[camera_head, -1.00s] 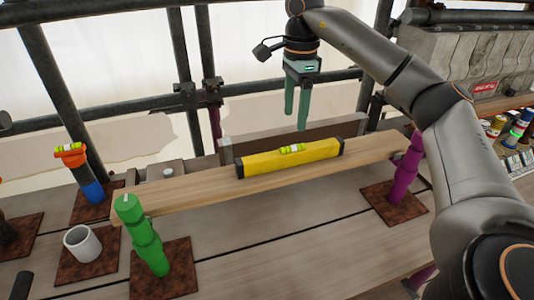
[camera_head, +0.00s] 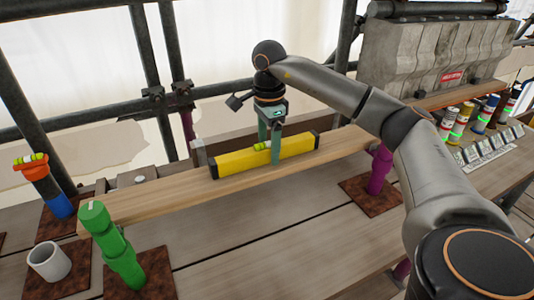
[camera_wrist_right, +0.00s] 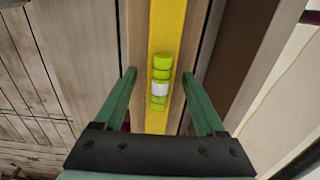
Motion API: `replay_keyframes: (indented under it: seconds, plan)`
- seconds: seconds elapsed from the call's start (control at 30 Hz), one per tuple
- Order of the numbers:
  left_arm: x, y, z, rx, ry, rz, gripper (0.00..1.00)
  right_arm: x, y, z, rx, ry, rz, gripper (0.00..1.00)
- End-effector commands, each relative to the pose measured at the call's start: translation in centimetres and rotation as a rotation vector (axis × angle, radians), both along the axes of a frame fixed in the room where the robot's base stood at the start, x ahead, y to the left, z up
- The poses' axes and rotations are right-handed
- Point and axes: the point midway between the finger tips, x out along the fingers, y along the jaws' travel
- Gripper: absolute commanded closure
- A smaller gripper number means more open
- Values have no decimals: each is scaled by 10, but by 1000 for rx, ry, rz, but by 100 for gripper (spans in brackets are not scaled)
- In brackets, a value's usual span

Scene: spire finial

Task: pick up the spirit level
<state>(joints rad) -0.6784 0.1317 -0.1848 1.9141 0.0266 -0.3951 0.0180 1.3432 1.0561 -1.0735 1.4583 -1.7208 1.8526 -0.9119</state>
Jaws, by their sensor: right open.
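The yellow spirit level (camera_head: 237,163) with black end caps lies on a long wooden plank in the head view. Its green vial (camera_head: 262,146) sits at its middle. In the right wrist view the yellow level (camera_wrist_right: 168,40) runs up the picture with the vial (camera_wrist_right: 160,85) between the fingers. My right gripper (camera_head: 269,155) is open over the level's middle. In the right wrist view its green fingers (camera_wrist_right: 158,78) stand one on each side of the level, with a gap on both sides. My left gripper is not in view.
The plank (camera_head: 160,195) spans between a green post (camera_head: 112,245) and a purple post (camera_head: 380,170). A white cup (camera_head: 49,262) and a blue post with an orange top (camera_head: 50,195) stand at the left. Scaffold tubes run behind.

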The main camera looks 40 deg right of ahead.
Motion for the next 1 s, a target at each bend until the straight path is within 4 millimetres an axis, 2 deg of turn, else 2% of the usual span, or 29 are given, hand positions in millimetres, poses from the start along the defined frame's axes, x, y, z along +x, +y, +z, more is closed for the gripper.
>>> replay_keyframes:
  seconds: [0.1, 0.3, 0.9, 0.93, 1.0]
  plan:
    - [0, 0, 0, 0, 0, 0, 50, -1, 0, -7, -1, 0, 0, 28]
    - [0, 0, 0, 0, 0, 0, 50, 0, 0, -7, 0, 0, 0, 29]
    - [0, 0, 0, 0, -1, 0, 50, 0, 0, -6, 1, 0, 0, 96]
    - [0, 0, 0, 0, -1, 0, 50, 0, 0, -6, 1, 0, 0, 100]
    - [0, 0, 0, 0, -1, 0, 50, 0, 0, -6, 1, 0, 0, 100]
